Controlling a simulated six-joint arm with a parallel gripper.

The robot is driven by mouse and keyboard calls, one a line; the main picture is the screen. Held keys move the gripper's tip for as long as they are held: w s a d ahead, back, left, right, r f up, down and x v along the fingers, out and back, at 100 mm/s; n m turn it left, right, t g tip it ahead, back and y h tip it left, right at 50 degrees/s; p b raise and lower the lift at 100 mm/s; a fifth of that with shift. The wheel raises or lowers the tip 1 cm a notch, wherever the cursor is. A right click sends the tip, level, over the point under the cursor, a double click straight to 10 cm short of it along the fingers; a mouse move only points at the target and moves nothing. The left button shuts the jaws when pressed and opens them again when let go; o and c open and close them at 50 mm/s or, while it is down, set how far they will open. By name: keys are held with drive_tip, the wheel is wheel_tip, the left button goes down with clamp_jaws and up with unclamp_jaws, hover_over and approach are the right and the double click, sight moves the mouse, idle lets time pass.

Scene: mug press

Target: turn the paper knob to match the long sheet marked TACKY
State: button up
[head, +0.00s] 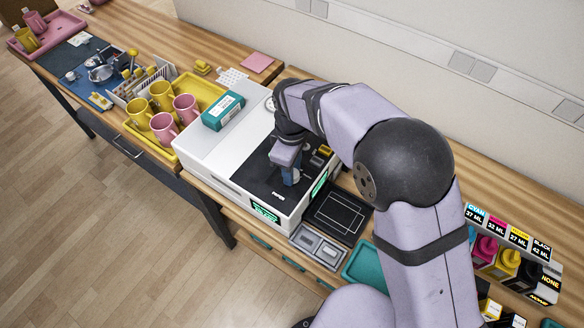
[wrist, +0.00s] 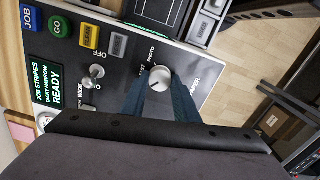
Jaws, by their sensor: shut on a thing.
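The paper knob (wrist: 160,76) is a round white dial on the black panel of the white press (head: 215,150). PHOTO and PAPER can be read beside it; another label is partly covered. My gripper (wrist: 162,88) has its blue fingers on both sides of the knob and is shut on it. In the head view my gripper (head: 291,177) reaches down to the panel and hides the knob. I cannot make out a long sheet marked TACKY in either view.
A toggle switch (wrist: 95,73), a green GO button (wrist: 59,27) and a yellow CLEAN button (wrist: 90,35) are close to the knob. A teal box (head: 223,111) stands on the press. Yellow and pink mugs stand in a yellow tray (head: 204,84) to the left.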

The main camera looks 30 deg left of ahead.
drive_tip(key=shift+a+r, duration=0.1)
idle(0.4)
drive_tip(key=o, duration=1.1)
drive_tip(key=shift+c, duration=0.2)
drive_tip(key=shift+r+b, duration=1.2)
drive_tip(key=shift+r, duration=2.45)
